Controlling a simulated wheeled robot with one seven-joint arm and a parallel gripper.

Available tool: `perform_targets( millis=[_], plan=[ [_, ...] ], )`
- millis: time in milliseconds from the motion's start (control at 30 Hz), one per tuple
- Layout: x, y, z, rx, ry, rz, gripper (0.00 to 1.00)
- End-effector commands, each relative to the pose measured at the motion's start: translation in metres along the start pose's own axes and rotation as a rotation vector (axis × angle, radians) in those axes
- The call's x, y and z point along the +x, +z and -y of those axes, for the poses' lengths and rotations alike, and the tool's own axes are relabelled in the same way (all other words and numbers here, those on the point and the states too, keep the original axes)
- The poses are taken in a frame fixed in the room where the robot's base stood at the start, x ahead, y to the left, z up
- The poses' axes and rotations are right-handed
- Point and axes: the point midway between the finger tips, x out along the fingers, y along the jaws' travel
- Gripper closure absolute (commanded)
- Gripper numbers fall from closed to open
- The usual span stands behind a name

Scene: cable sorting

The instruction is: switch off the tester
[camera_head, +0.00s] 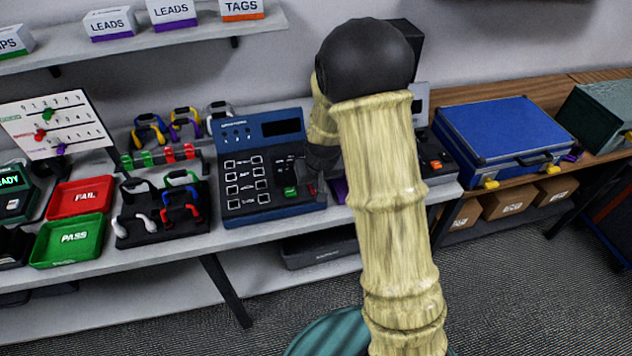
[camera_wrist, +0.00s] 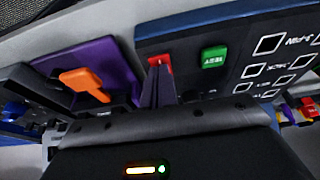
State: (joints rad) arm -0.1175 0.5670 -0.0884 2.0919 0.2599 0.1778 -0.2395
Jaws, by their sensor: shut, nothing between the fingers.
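The tester (camera_head: 262,210) is a blue console with a dark screen at its top right, several white-framed sockets and a green button (camera_head: 291,191). In the wrist view the green TEST button (camera_wrist: 213,57) is right of a red part (camera_wrist: 153,61) on the tester's panel, which looks like its switch. My gripper (camera_head: 309,188) is shut and empty, low over the tester's right side. In the wrist view its closed fingers (camera_wrist: 158,75) reach to the red part. The fingers cover much of it, so I cannot tell contact or the switch's position.
A purple block with an orange lever (camera_wrist: 84,82) stands beside the tester, close to my fingers. Green PASS (camera_head: 72,240) and red FAIL (camera_head: 80,198) trays and a cable rack (camera_head: 163,232) are on the left. A blue case (camera_head: 500,130) lies on the right.

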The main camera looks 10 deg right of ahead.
Motion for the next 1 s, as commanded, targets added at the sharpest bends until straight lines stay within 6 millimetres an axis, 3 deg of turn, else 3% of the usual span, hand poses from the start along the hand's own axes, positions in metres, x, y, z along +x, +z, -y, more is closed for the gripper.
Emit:
perform_targets(
  millis=[433, 800, 1000],
  plan=[
    [-0.048, -0.009, 0.001, -0.002, -0.001, -0.003, 1.00],
    [-0.111, -0.007, 0.003, -0.005, -0.002, -0.003, 1.00],
    [-0.134, -0.006, 0.001, -0.001, -0.001, -0.001, 1.00]
  ],
)
